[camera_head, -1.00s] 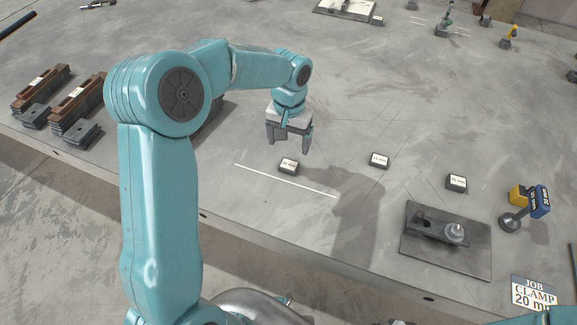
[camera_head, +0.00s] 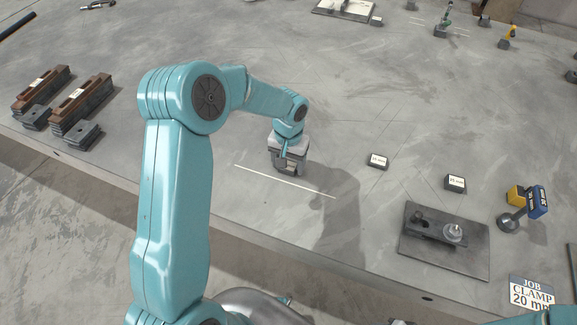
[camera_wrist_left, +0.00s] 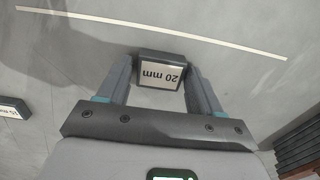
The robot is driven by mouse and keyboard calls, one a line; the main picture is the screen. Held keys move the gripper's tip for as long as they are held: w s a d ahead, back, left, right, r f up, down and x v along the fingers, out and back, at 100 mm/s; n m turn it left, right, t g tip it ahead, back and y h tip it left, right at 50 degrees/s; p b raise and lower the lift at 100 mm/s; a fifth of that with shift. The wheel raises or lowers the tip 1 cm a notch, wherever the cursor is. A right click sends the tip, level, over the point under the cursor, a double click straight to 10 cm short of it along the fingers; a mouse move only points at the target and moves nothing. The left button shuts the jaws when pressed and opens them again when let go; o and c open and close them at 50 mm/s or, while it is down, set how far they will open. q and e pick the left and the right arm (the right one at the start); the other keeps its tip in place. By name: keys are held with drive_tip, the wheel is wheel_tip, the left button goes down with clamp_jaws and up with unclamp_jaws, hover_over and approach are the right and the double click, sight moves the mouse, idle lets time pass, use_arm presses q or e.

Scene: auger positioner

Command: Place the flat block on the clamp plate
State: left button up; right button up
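The flat block (camera_wrist_left: 162,74), dark with a white "20 mm" label, sits between the fingers of my left gripper (camera_wrist_left: 162,78) in the left wrist view. Both fingers look closed against its sides. In the head view my left gripper (camera_head: 289,168) is low over the tabletop beside the white line and mostly hides the block. The dark clamp plate (camera_head: 465,262) lies at the right front of the table, carrying a dark bar and a round metal knob. My right gripper is not in view.
Two other labelled blocks (camera_head: 377,161) (camera_head: 455,183) lie between my gripper and the plate. A blue-and-yellow tool (camera_head: 525,203) stands right of the plate. A "JOB CLAMP 20 mm" sign (camera_head: 531,294) is in front. Stacked brown and dark bars (camera_head: 80,100) lie left.

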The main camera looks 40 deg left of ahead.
use_arm(q)
drive_tip(key=c, duration=1)
wheel_tip(320, 180, up, 20)
drive_tip(key=shift+r+p, duration=0.1)
drive_tip(key=shift+p, duration=0.2)
